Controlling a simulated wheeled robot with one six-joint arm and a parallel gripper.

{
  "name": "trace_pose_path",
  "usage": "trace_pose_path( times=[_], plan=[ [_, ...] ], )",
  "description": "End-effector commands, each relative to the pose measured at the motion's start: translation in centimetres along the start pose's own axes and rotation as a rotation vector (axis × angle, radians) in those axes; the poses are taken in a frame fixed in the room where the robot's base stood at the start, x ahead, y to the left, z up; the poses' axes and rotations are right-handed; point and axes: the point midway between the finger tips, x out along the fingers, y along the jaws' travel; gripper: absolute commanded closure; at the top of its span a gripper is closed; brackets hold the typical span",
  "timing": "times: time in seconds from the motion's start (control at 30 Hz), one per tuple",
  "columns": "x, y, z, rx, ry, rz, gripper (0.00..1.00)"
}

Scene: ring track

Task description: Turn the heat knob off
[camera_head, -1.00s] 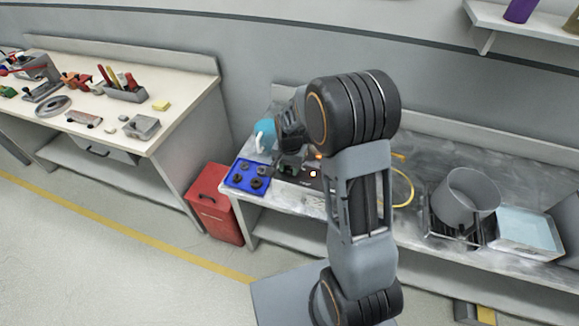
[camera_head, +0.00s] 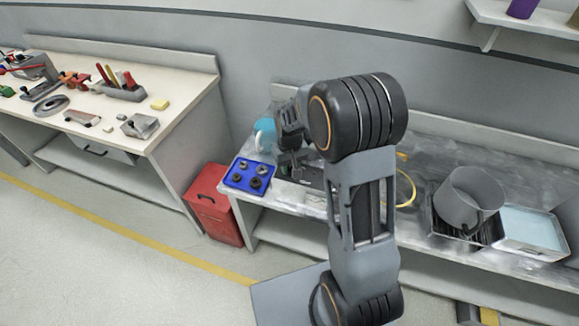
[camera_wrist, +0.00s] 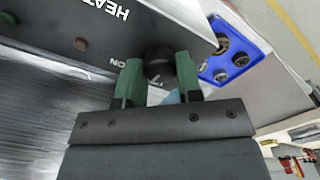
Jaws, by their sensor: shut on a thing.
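The heat knob (camera_wrist: 159,65) is a dark round knob on the face of a dark box (camera_wrist: 115,30) lettered "HEAT" and "ON" in the wrist view. My gripper (camera_wrist: 158,78) has its two green fingers on either side of the knob and is shut on it. Part of the knob's marking is hidden by the fingers. In the head view the box (camera_head: 306,174) stands on the metal bench, partly behind my arm, and the knob cannot be made out there.
A blue tray (camera_head: 236,185) with several dark round parts sits left of the box. A light-blue mug (camera_head: 264,135) stands behind it. A grey pot (camera_head: 468,198) and a pale blue tray (camera_head: 530,231) are to the right. A red bin (camera_head: 213,205) stands on the floor.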

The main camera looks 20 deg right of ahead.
Motion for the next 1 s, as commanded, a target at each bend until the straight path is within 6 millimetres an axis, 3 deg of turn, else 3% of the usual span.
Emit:
trace_pose_path(
  times=[0.5,1.0],
  plan=[
    [-0.02,-0.01,-0.04,-0.383,0.001,0.0,0.91],
    [-0.08,-0.02,-0.05,-0.502,0.002,0.001,0.91]
  ],
)
